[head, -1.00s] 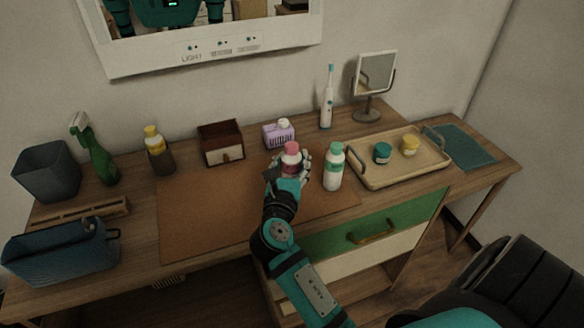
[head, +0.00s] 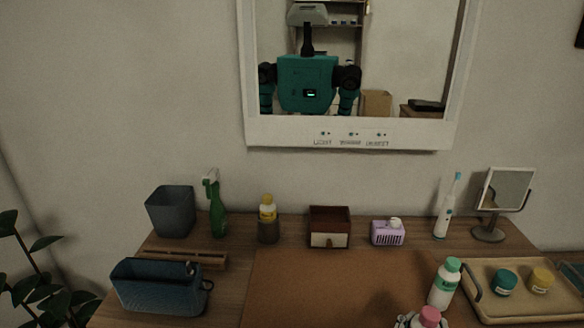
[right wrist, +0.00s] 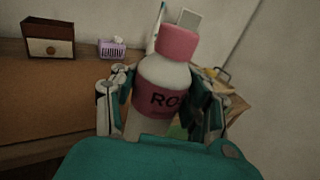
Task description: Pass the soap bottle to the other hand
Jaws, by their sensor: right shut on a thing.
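A white bottle with a pink cap (head: 430,316) and a pink label shows at the bottom edge of the head view. In the right wrist view the bottle (right wrist: 168,80) stands nearly upright, large and close, with "RO" readable on its label. My right gripper (right wrist: 160,98) is shut around its body, with fingers on both sides. Only the tips of this gripper (head: 422,321) show in the head view, and the bottle's lower part is hidden there. My left gripper is not in view.
A green-capped white bottle (head: 444,285) stands just behind the held bottle. A tray (head: 520,303) with two jars is at right.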

